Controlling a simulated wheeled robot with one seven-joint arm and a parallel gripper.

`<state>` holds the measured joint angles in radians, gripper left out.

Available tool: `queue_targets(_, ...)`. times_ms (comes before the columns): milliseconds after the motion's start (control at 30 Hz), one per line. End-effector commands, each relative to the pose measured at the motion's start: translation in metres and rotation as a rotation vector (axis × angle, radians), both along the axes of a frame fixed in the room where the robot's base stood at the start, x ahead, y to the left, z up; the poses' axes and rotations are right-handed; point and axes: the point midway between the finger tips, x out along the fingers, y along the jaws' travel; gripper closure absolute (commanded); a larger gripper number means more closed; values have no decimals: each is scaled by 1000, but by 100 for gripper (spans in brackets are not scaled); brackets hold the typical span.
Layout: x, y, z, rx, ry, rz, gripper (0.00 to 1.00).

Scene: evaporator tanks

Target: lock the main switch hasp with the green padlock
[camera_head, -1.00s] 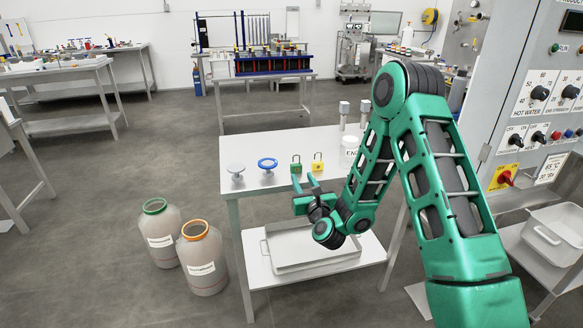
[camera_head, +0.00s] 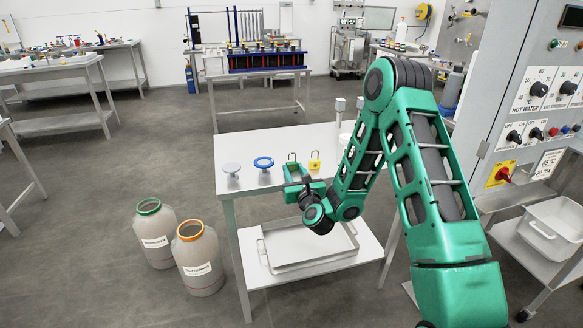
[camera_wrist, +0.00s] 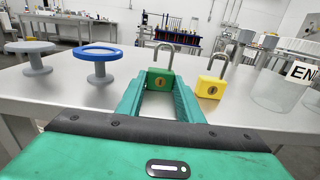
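The green padlock (camera_head: 292,167) stands upright near the table's front edge, its grey shackle up. In the wrist view the green padlock (camera_wrist: 160,79) sits between the far ends of my fingers. My gripper (camera_head: 296,182) is open and level with the padlock; the wrist view shows my gripper (camera_wrist: 161,86) with a finger on each side of it. I cannot tell whether they touch it. The main switch (camera_head: 502,174), a red knob on a yellow plate, is on the grey panel at right. Its hasp is too small to make out.
A yellow padlock (camera_wrist: 210,87) stands close to the right of my fingers. A blue-rimmed spool-like piece (camera_wrist: 98,61) and a grey one (camera_wrist: 32,56) stand to the left. A labelled jar (camera_wrist: 275,95) is at right. The white table (camera_head: 240,148) has bare room at the back.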

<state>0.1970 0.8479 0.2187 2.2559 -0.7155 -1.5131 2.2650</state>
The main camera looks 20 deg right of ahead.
Motion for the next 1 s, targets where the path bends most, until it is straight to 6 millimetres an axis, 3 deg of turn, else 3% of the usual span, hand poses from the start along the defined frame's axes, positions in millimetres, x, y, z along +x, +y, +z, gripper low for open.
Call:
queue_targets(267, 0, -3, 4, 2, 2, -4, 100)
queue_targets(1000, 0, -3, 40, 0, 1, -3, 100)
